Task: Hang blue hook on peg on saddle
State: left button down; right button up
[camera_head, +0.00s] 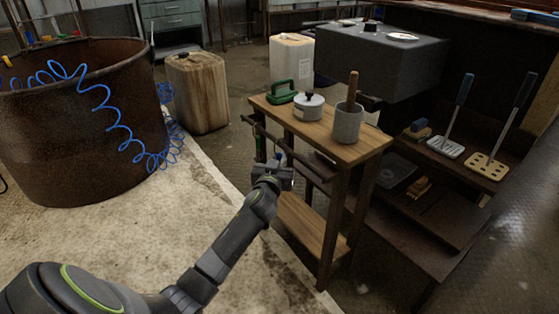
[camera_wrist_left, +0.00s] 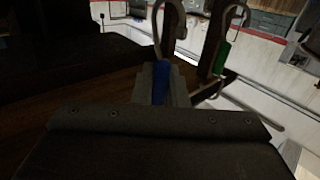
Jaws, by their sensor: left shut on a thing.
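My left gripper (camera_head: 272,174) is at the near side of the small wooden table, beside its dark side rail (camera_head: 296,160). In the left wrist view the gripper (camera_wrist_left: 163,88) is shut on the blue handle of the blue hook (camera_wrist_left: 160,82). The hook's pale metal bend points up, close to dark parts of the table; I cannot tell whether it touches the rail. A green-handled hook (camera_wrist_left: 222,58) hangs beside it, and its green handle also shows in the head view (camera_head: 261,148). I cannot make out the peg or the saddle clearly. My right gripper is not in view.
The wooden table (camera_head: 350,152) carries a lidded pot (camera_head: 308,108), a grey mortar (camera_head: 347,124) and a green object (camera_head: 281,92). A rusty drum (camera_head: 80,140) with a blue coiled hose stands left. Dark shelves (camera_head: 440,215) stand right.

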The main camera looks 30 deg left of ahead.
pick_arm(q)
jog(key=shift+s+a+r+p, duration=0.1)
jog(key=shift+s+r+p, duration=0.05)
jog(key=shift+r+p, duration=0.45)
jog(key=shift+r, duration=0.15)
jog(key=shift+s+a+r+p, duration=0.15)
jog(key=shift+s+r+p, duration=0.3)
jog(key=shift+r+p, duration=0.1)
jog(key=s+a, duration=0.2)
jog(key=s, duration=0.4)
jog(key=shift+s+a+p, duration=0.25)
jog(key=shift+a+p, duration=0.1)
jog(key=shift+p, duration=0.05)
jog(key=shift+d, duration=0.1)
